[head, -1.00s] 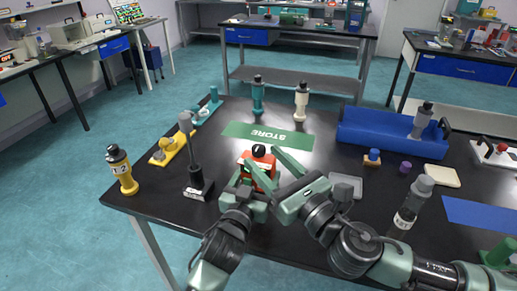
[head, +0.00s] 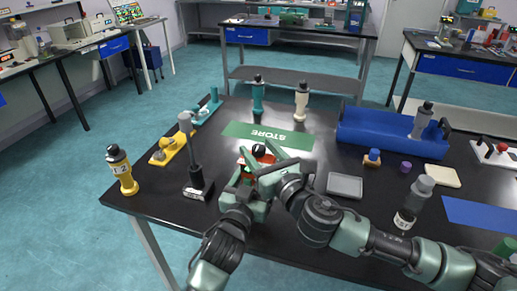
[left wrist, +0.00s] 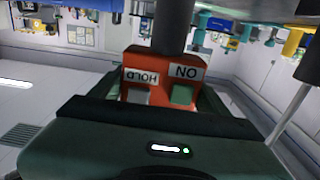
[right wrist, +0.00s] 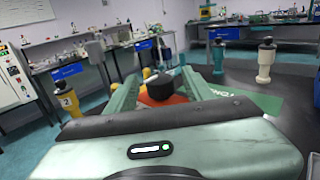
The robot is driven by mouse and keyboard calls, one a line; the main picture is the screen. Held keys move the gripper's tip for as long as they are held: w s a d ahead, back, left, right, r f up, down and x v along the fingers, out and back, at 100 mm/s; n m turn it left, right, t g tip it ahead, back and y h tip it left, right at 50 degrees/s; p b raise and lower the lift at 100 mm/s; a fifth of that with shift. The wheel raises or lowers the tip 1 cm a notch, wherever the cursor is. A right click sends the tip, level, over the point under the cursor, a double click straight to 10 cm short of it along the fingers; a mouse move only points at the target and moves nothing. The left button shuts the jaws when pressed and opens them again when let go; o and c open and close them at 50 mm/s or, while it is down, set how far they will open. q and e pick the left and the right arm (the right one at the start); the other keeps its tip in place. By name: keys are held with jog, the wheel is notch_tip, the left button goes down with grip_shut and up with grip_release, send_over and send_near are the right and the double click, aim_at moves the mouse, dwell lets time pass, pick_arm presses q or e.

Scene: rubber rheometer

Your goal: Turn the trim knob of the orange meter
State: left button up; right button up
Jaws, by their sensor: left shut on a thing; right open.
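The orange meter (head: 243,161) stands near the middle of the black table, mostly hidden by my grippers. Its black knob (head: 258,150) is on top; it also shows in the right wrist view (right wrist: 160,86). My left gripper (head: 248,182) is shut on the meter's body from the near side. In the left wrist view the meter (left wrist: 160,65) appears upside down between the jaws, with HOLD and ON labels and a grey and a green button. My right gripper (right wrist: 162,80) is open, its fingers on either side of the knob; contact cannot be told.
A green STORE mat (head: 240,130) lies behind the meter. A dark post on a base (head: 196,160) and a yellow bottle (head: 124,175) stand left. A grey tray (head: 345,186), a blue bin (head: 370,140) and a grey-capped bottle (head: 410,205) are right. The mat is bare.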

jog(key=shift+w+a, duration=0.15)
jog(key=shift+w, duration=0.2)
grip_shut()
jog(key=shift+a+m+t+h, duration=0.15)
jog(key=shift+m+t+h, duration=0.55)
jog(key=shift+m+h, duration=0.65)
jog(key=shift+h, duration=0.85)
grip_release()
